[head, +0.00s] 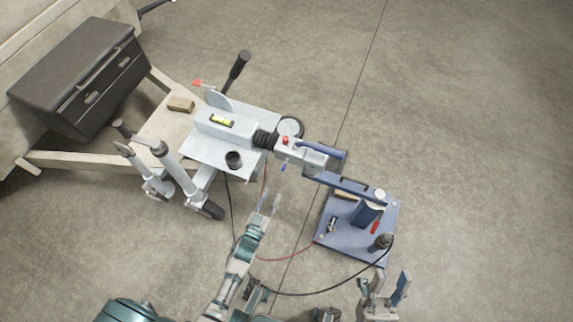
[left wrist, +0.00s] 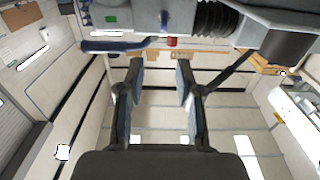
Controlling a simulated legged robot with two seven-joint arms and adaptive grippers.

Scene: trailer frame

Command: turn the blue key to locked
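The small blue key (head: 284,167) hangs at the near side of the grey coupling head (head: 300,155). In the left wrist view a small blue piece (left wrist: 164,20), probably the key, shows on the coupling near the top edge. Whether it stands at locked or unlocked is too small to tell. My left gripper (head: 270,203) is open and empty, below and slightly left of the key in the head view, apart from it; its spread fingers (left wrist: 160,68) also show in the left wrist view. My right gripper (head: 386,286) is open and empty at the lower right.
A blue handle (head: 321,150) and red knob (head: 285,140) sit on the coupling, with a black bellows (head: 265,139) behind. A blue hitch stand (head: 340,240) with a red-handled tool stands to the right. Cables loop across the floor. Floor between my grippers is mostly free.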

